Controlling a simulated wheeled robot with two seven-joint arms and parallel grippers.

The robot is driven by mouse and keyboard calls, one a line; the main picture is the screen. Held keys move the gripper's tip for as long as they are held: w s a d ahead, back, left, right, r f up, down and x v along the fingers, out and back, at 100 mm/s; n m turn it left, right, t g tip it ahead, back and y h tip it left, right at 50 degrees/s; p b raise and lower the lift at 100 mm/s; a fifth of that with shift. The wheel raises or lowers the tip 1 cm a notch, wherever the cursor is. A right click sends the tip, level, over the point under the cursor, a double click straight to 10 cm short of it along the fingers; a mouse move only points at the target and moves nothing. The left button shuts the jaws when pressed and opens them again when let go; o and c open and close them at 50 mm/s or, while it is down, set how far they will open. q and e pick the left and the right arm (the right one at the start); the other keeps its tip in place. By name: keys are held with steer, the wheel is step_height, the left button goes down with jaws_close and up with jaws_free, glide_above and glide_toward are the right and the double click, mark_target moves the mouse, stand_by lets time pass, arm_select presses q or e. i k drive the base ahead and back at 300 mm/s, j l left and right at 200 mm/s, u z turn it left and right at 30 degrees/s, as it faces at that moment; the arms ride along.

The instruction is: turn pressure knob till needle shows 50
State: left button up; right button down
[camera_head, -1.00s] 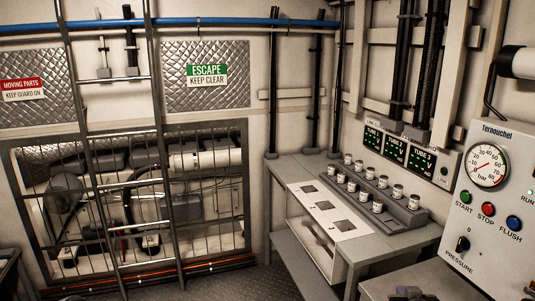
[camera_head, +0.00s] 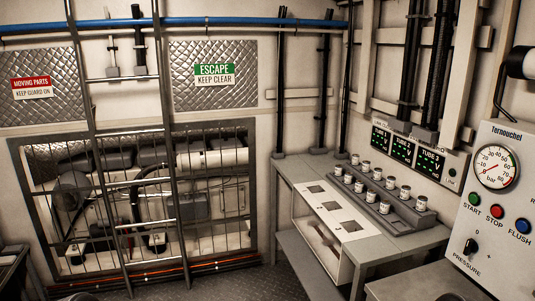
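The black pressure knob (camera_head: 471,246) sits low on the white Ternouchel panel (camera_head: 490,221) at the right edge, above the word PRESSURE and below a 0 mark. The round pressure gauge (camera_head: 497,167) is above it, marked in bar. Its thin red needle appears to point to the lower left, near the low end of the scale; the exact reading is too small to tell. Neither gripper can be made out. Only small dark shapes show at the bottom edge, and I cannot tell what they are.
Green START (camera_head: 474,199), red STOP (camera_head: 497,212) and blue FLUSH (camera_head: 523,226) buttons sit between gauge and knob. A grey bench (camera_head: 420,240) with several small cans stands left of the panel. A ladder (camera_head: 110,150) and caged machinery are at the left. Floor between is clear.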

mark_target(471, 246)
steer(key=z, duration=1.7)
